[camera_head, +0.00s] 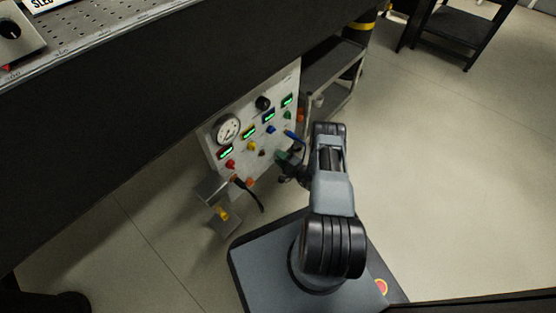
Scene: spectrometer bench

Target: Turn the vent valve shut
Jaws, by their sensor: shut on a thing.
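A light grey valve panel (213,146) stands below the bench edge, carrying a round gauge and several small coloured knobs and lit displays. My gripper (286,163) is at the panel's lower right, reaching in from the right. Its jaws are shut on a small part at the panel face, which I take to be the vent valve; the jaws mostly hide it, and its angle cannot be told. A dark green patch shows beside the jaws. A blue lever (292,135) sits just above my gripper, apparently apart from it.
The dark bench (120,110) overhangs at the upper left. A grey shelf cart (335,65) stands behind the panel. A small box with a black cable (253,198) is at the panel's lower left. Open floor lies to the right; a black stand (455,28) is far off.

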